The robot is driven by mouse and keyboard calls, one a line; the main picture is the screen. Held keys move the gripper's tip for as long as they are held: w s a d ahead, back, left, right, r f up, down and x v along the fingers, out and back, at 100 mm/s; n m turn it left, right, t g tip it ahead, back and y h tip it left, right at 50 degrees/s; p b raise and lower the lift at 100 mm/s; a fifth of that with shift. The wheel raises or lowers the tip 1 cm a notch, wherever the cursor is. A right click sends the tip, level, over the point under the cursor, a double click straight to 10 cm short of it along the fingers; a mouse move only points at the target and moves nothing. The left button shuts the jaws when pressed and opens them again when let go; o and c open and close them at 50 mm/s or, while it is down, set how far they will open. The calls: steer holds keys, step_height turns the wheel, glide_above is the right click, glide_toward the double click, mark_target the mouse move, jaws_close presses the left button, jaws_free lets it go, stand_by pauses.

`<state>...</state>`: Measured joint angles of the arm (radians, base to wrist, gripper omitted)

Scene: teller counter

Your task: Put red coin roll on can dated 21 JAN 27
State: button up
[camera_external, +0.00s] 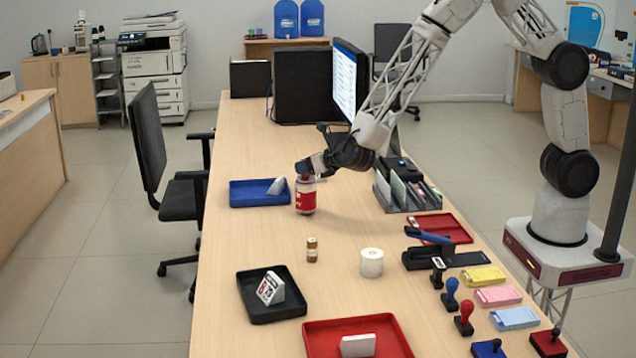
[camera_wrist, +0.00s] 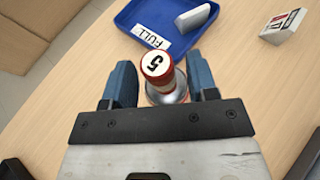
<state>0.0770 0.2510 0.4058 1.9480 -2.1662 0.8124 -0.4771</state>
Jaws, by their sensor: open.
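The red coin roll (camera_wrist: 157,66), with a white top marked 5, stands upright between my fingers in the wrist view. It appears to rest on the metal top of a red-and-white can (camera_wrist: 175,91), whose lower part is hidden there. The can (camera_external: 305,196) stands upright on the counter in the external view, just right of the blue tray. My gripper (camera_wrist: 161,80) is open, with a blue finger on each side of the roll and a visible gap. In the external view my gripper (camera_external: 306,167) is right above the can. I cannot read a date on the can.
The blue tray (camera_external: 238,196) holds a white wedge sign and a FULL label. A white card block (camera_wrist: 284,26) lies beyond the can.

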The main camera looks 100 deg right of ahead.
steer(key=v, duration=1.1)
steer(key=shift+f, duration=0.1)
steer(key=shift+s, duration=0.1)
stand_by(0.4)
steer(key=s+d+r+m+g, duration=0.1)
steer(key=s+r+m+g, duration=0.2)
steer(key=s+r+m, duration=0.55)
steer(key=s+d+r+m+g, duration=0.1)
steer(key=s+r+m+g, duration=0.35)
steer(key=s, duration=0.65)
steer(key=s+a+r+m+y, duration=0.2)
steer(key=s+a+m+y, duration=0.1)
steer(key=s, duration=0.5)
steer(key=s+a+r+m+y, duration=0.1)
steer(key=s+a+m+y, duration=0.2)
steer(key=s+m, duration=0.3)
steer(key=s+a+r+m+y, duration=0.2)
steer(key=s+a+m, duration=0.3)
steer(key=s, duration=0.5)
steer(key=shift+a+r+t+y, duration=0.2)
steer(key=shift+r+t+y, duration=0.15)
steer(key=shift+y, duration=0.35)
